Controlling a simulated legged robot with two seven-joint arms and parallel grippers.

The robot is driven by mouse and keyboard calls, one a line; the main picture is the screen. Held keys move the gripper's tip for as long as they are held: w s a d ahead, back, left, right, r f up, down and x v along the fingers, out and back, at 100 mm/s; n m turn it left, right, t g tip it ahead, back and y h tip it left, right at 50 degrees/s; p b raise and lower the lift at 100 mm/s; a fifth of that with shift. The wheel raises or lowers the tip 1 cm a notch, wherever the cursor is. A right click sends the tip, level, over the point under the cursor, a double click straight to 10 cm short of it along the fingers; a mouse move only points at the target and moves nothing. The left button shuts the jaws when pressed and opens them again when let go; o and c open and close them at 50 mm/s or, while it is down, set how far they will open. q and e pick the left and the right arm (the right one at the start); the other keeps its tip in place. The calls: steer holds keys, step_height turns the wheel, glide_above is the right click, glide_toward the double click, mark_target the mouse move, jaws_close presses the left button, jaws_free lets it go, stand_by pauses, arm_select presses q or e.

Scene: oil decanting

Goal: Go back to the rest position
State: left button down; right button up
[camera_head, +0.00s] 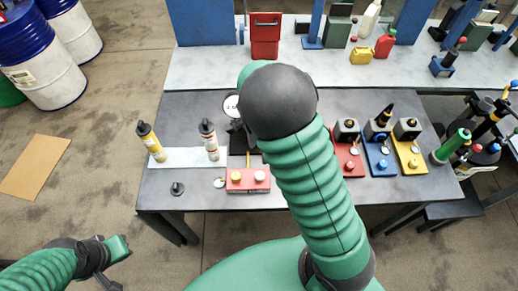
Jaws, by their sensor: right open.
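My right arm rises from the bottom centre, and its dark elbow covers the middle of the grey table (340,103). My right gripper (238,137) is partly hidden behind that arm, above the table near a red block with two round knobs (248,180). It is open, and I see nothing held in it. My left gripper (112,262) is low at the left, over the floor and away from the table. Its fingers are too unclear to tell their state.
Two bottles (151,142) (209,140) stand on a white mat (182,158). Red, blue and yellow stands (411,158) are at the table's right. Blue drums (40,60) stand on the floor at left. A back table (215,70) holds cans. The floor at lower left is mostly clear.

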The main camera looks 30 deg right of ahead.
steer(key=s+a+f+n+t+b, duration=0.2)
steer(key=s+a+f+n+b, duration=0.3)
steer(key=n, duration=1.2)
steer(key=shift+s+a+n+t+b, duration=0.35)
steer(key=shift+s+a+b, duration=0.9)
steer(key=shift+s+b, duration=1.15)
